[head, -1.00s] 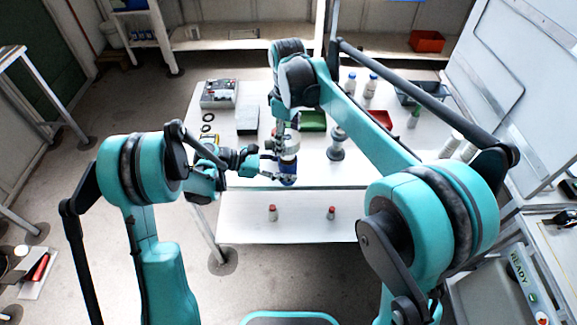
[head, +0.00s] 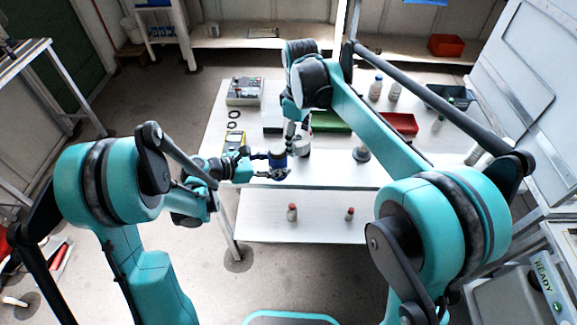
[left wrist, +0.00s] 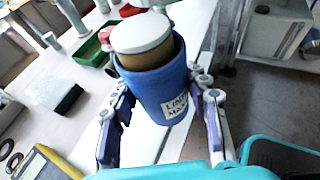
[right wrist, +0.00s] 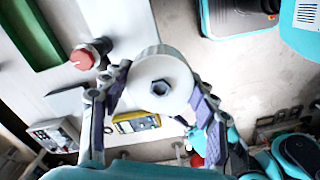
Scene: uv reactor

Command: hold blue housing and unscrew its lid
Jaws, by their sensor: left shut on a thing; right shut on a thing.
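The blue housing (head: 278,159) is at the table's front edge, held by my left gripper (head: 273,165). In the left wrist view, the housing (left wrist: 158,100) stands between both fingers with a white label facing the camera. Its top is open, and a tan cylinder with a pale cap (left wrist: 142,33) sticks out of it. My right gripper (head: 301,147) is just to the right of the housing. In the right wrist view it is shut on a round white lid (right wrist: 160,78) with a hex boss in its middle. The lid is apart from the housing.
A yellow multimeter (head: 235,138), a grey control box (head: 244,90) and dark rings (head: 233,114) lie at the table's left. Behind are a green tray (head: 332,122), a red bin (head: 401,123) and bottles (head: 376,88). A grey stand (head: 361,154) is to the right.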

